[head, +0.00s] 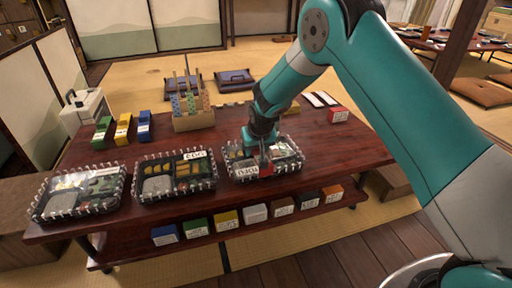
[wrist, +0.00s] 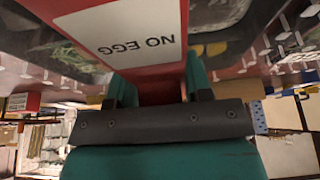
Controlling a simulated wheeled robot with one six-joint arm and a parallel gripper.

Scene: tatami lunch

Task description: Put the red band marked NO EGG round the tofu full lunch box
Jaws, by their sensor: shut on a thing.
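The red band (wrist: 165,75) with a white NO EGG label fills the middle of the wrist view, upside down. My gripper (wrist: 155,92) is shut on its edge. In the head view my gripper (head: 264,150) is low over the right-hand lunch box (head: 290,167), and a small bit of red shows at its fingers. That clear-lidded box has a white label that seems to read TOFU. In the wrist view, box contents show on both sides of the band. I cannot tell whether the band is around the box or only above it.
Two more lidded lunch boxes, one in the middle (head: 150,190) and one at the left (head: 97,205), stand along the table's (head: 235,200) front edge. A holder (head: 194,122) with upright sticks stands behind. Coloured blocks line the lower shelf.

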